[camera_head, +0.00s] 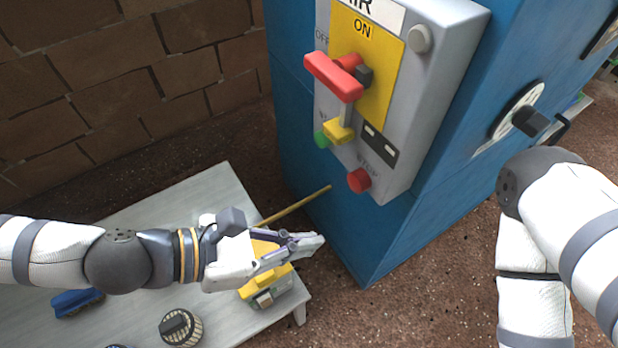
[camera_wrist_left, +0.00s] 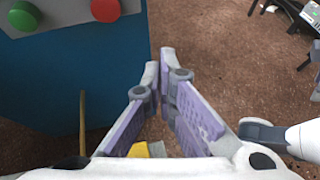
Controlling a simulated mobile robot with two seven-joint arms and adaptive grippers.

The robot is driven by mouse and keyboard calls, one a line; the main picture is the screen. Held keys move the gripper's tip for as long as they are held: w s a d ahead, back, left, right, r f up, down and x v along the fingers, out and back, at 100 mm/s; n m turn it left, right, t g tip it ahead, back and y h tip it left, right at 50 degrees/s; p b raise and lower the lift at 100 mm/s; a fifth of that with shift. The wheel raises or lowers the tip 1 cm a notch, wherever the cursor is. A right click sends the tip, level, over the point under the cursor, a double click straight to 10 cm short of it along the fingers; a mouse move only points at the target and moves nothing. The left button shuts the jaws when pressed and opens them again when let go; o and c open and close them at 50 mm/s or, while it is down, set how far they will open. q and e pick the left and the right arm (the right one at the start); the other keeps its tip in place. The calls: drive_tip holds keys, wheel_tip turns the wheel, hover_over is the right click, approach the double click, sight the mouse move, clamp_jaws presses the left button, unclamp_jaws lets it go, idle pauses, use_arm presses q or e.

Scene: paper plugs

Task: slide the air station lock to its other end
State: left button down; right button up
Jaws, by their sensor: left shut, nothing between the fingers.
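The air station (camera_head: 425,95) is a grey box on a blue cabinet, with a yellow plate (camera_head: 385,85) marked ON. A red handle (camera_head: 333,77) crosses the plate, and a small dark block (camera_head: 363,76) sits beside it. Below is a yellow piece (camera_head: 339,131) on a short grey bar, which looks like the lock; I cannot tell its travel. My left gripper (camera_head: 318,243) is shut and empty, below the box and apart from it. In the left wrist view its fingertips (camera_wrist_left: 162,58) meet over the floor.
A green button (camera_head: 321,140) and a red stop button (camera_head: 359,181) project low on the box.

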sight(327, 133)
use_arm(q)
drive_tip(key=w+a+r+n+t, duration=0.35)
drive_tip(key=w+a, duration=0.25)
drive_tip(key=w, duration=0.2)
drive_tip(key=shift+m, duration=0.35)
drive_tip(key=x, duration=0.9)
drive_tip(key=shift+w+d+r, duration=0.1)
drive_tip(key=shift+d, duration=0.25)
drive_tip(key=r+p, duration=0.2)
drive_tip(key=r, duration=0.2)
drive_tip(key=shift+a, duration=0.2)
use_arm(e)
drive_tip(key=shift+w+r, duration=0.25)
drive_tip(key=shift+r, duration=0.25)
use_arm(q)
wheel_tip(327, 133, up, 3)
drive_tip(key=shift+r+p, duration=0.25)
drive_tip(key=shift+p, duration=0.6)
drive_tip(key=shift+f, duration=0.1)
use_arm(e)
drive_tip(key=shift+w+r+t, duration=0.3)
drive_tip(key=shift+w+r, duration=0.35)
drive_tip(key=shift+r, duration=0.15)
